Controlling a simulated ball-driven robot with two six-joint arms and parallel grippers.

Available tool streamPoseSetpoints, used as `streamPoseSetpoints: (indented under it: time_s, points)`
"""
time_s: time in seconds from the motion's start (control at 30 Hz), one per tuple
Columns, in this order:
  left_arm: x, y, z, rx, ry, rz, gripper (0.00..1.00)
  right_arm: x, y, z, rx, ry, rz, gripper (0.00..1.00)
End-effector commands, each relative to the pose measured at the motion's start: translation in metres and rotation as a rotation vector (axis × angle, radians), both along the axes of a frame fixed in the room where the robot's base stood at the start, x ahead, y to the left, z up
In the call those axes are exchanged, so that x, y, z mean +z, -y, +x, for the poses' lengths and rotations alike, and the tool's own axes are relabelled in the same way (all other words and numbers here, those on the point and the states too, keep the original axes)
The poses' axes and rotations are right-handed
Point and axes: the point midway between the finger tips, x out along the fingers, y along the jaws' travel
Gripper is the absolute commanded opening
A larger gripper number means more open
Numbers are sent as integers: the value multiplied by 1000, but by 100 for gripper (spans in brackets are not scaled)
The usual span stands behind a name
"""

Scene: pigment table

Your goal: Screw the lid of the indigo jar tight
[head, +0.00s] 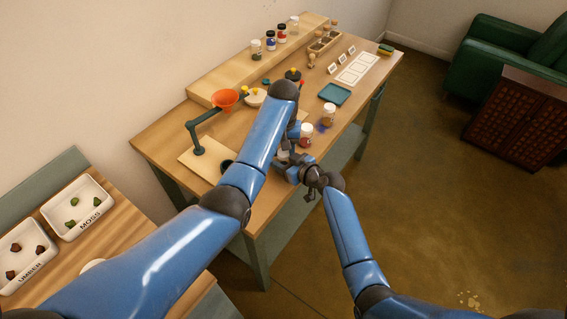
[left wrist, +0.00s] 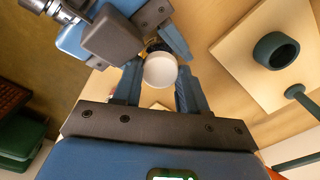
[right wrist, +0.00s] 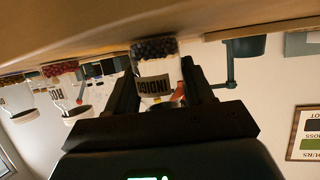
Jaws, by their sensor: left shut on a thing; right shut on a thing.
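The indigo jar (right wrist: 154,82) has dark contents and an INDIGO label, upside down in the right wrist view. My right gripper (right wrist: 160,98) is shut around its sides. The white lid (left wrist: 160,70) is between the fingers of my left gripper (left wrist: 157,88), which is shut on it, at the top of the jar. In the head view my left gripper (head: 291,150) comes down from above and my right gripper (head: 296,171) comes in from the side, over the table's front edge. They mostly hide the jar there. How tight the lid sits cannot be seen.
A red-content jar (head: 306,134) and a brownish jar (head: 327,117) stand close by on the table. A teal tray (head: 335,94) lies farther back.

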Motion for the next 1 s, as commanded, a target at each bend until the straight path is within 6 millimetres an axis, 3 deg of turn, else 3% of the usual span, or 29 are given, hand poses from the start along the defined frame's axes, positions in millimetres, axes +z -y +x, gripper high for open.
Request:
streamPoseSetpoints:
  time_s: [0.13,0.17,0.3,0.83,1.0]
  points:
    - [0,-1,0,3,0,1,5,0,0,0,-1,0,-1,0]
    - [0,-1,0,3,0,1,45,0,0,0,-1,0,-1,0]
    - [0,0,0,3,0,0,66,0,0,0,0,-1,-1,0]
    - [1,4,-1,-2,-2,-5,67,0,-2,-1,5,-2,-1,0]
    - [13,5,-1,-4,-1,-6,67,-1,-2,-1,5,-2,-2,0]
